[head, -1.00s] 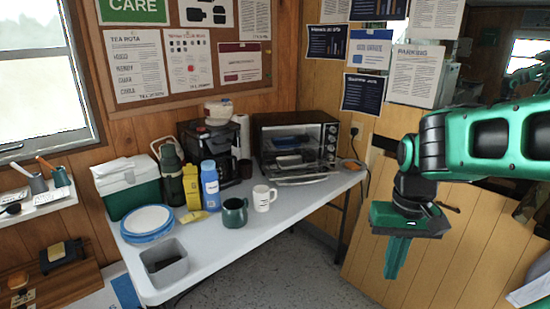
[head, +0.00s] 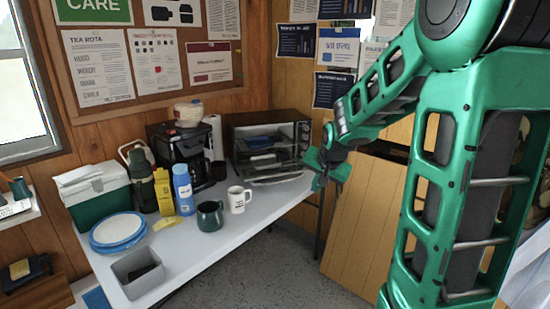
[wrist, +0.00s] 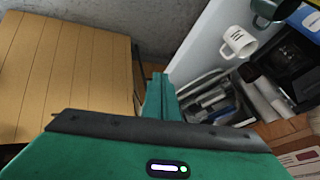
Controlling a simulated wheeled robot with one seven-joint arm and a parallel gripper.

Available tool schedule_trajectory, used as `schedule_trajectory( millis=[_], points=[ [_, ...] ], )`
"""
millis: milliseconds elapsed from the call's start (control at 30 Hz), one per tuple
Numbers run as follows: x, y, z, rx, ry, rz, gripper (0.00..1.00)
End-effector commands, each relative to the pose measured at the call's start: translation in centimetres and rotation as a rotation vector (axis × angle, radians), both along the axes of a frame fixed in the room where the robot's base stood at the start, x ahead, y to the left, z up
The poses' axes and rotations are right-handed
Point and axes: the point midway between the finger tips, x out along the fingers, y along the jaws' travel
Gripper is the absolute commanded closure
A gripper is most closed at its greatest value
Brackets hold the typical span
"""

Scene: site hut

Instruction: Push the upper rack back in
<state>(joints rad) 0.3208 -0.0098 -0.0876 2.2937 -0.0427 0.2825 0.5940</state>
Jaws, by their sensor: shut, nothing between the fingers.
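The toaster oven (head: 236,150) stands at the back right of the white table with its front open and its glass door (head: 278,179) folded down. A bluish-grey upper rack (head: 266,141) shows inside, above a paler lower tray; how far it sticks out is hard to tell. In the wrist view, metal rack parts (wrist: 212,101) show just right of my fingers. My gripper (head: 318,185) is shut and empty, fingers down, to the right of the oven near the table's right edge. In the wrist view my gripper (wrist: 160,94) appears beside the oven's open front, apparently apart from the rack.
A white mug (head: 238,200) and a dark green mug (head: 209,217) stand on the table in front of the oven. A coffee maker (head: 186,152) stands left of it. A tan panel (head: 365,225) leans at the right. Floor before the table is clear.

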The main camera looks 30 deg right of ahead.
Motion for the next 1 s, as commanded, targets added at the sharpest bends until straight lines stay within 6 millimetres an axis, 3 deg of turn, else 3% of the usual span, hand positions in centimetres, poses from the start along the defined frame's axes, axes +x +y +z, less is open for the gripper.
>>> schedule_trajectory(
  millis=[33, 100, 300, 500, 633, 1000],
  points=[
    [2.9, -0.6, -0.6, 0.021, -0.054, -0.033, 1.00],
    [6.8, -1.2, -1.0, 0.058, -0.146, -0.079, 1.00],
    [16.8, -2.6, -2.4, 0.216, -0.412, -0.211, 1.00],
    [23.8, -3.8, -3.6, 0.409, -0.645, -0.330, 1.00],
    [26.2, -4.5, -4.0, 0.504, -0.744, -0.382, 1.00],
    [29.4, -5.3, -4.7, 0.569, -0.810, -0.415, 1.00]
  ],
)
